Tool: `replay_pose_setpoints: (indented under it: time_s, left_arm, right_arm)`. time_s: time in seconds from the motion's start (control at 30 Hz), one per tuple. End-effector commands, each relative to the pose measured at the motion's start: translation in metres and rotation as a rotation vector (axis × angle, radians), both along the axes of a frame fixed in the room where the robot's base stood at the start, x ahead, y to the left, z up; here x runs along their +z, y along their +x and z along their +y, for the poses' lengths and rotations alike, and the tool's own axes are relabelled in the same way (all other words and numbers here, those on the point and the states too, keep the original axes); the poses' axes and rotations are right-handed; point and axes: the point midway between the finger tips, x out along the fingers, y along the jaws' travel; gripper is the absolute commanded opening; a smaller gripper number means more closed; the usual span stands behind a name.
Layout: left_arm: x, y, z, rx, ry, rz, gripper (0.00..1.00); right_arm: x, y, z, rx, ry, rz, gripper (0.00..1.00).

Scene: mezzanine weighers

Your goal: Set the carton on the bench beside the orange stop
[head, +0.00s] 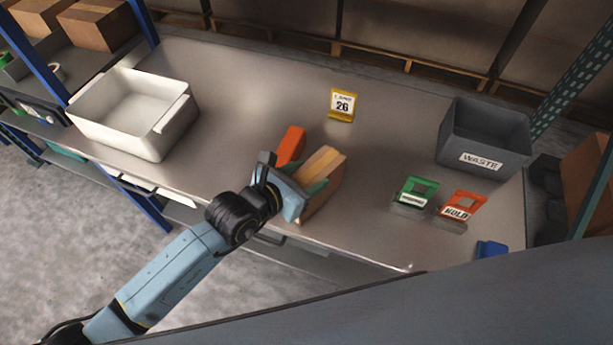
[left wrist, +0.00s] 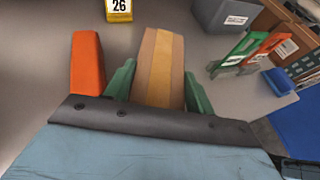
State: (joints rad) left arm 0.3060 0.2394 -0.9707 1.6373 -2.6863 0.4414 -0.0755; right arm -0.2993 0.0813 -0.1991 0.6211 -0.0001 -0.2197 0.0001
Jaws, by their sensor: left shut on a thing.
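The carton (head: 322,178) is a brown box with a paler tape band along its top. My left gripper (head: 309,187) is shut on it, with a green finger on each side; the carton also shows between the fingers in the left wrist view (left wrist: 160,65). The orange stop (head: 291,145) stands on the bench (head: 235,110) just left of the carton. In the left wrist view the orange stop (left wrist: 88,62) is left of the left finger, with a narrow gap. Whether the carton touches the bench I cannot tell. My right gripper is not in view.
A white bin (head: 133,113) stands at the bench's left. A yellow "26" sign (head: 342,104) stands behind the carton. Green (head: 415,196) and orange HOLD (head: 460,209) holders, a grey WASTE bin (head: 485,135) and a blue object (head: 491,249) are at the right.

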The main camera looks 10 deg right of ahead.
Motion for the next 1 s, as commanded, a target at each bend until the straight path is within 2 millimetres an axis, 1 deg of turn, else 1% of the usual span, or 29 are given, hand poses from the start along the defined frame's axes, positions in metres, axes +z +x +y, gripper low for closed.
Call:
replay_pose_setpoints:
  time_s: [0.3,0.4,0.43,0.5,0.6,0.83,0.93,1.0]
  left_arm:
    - [-0.0012,0.0011,-0.0005,0.001,-0.005,-0.005,0.0]
    - [-0.0045,0.0009,-0.0005,0.001,-0.006,-0.004,0.0]
    - [-0.0068,0.0004,0.0001,0.001,-0.002,-0.001,0.56]
    - [-0.0058,0.0005,0.0002,0.001,-0.001,-0.001,0.65]
    - [-0.0057,0.0004,0.0003,0.001,-0.001,-0.001,0.76]
    - [-0.0056,0.0005,0.0003,0.001,0.0,-0.002,0.76]
    - [-0.0024,0.0006,0.0003,0.0,0.0,-0.003,0.76]
    - [-0.0012,-0.002,0.0047,0.001,-0.001,-0.001,0.76]
  right_arm:
    - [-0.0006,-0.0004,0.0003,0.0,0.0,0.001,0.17]
    - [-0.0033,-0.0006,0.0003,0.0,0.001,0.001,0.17]
    - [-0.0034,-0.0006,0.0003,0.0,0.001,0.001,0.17]
    - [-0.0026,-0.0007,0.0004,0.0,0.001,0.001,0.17]
    - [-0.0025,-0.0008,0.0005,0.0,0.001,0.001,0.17]
    - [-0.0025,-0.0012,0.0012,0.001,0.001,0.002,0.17]
    - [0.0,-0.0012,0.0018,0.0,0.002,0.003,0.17]
    - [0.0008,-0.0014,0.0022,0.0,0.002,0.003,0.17]
